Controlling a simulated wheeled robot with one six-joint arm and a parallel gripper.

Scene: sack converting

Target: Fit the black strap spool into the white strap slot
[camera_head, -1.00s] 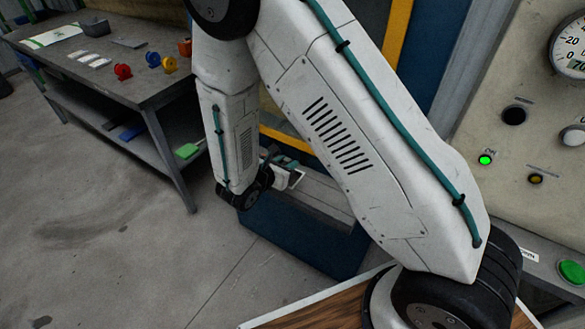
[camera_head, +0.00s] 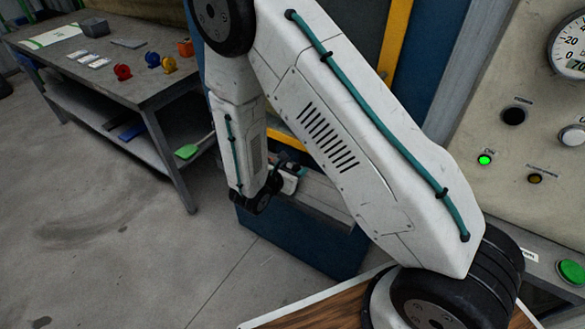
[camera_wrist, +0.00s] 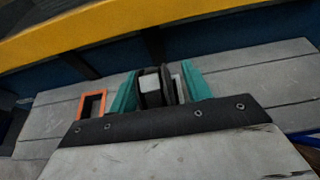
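In the wrist view, my gripper (camera_wrist: 160,88) has teal fingers on both sides of the black strap spool (camera_wrist: 165,96), and I read it as shut on it. The spool shows dark flanges with a pale patch between them. The white strap slot (camera_wrist: 178,84) shows only in part, just behind the spool and near the right finger. Whether the spool is inside the slot or only in front of it cannot be told. In the head view, the white slot (camera_head: 289,184) is small beside the end of my arm, which hides most of the gripper and spool.
An orange-framed slot (camera_wrist: 92,104) stands left of the gripper on the grey slatted surface (camera_wrist: 50,118). A yellow rail (camera_wrist: 140,25) runs behind. At the left, a grey table (camera_head: 150,88) holds red, blue and yellow spools. A control panel (camera_head: 530,140) stands at the right.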

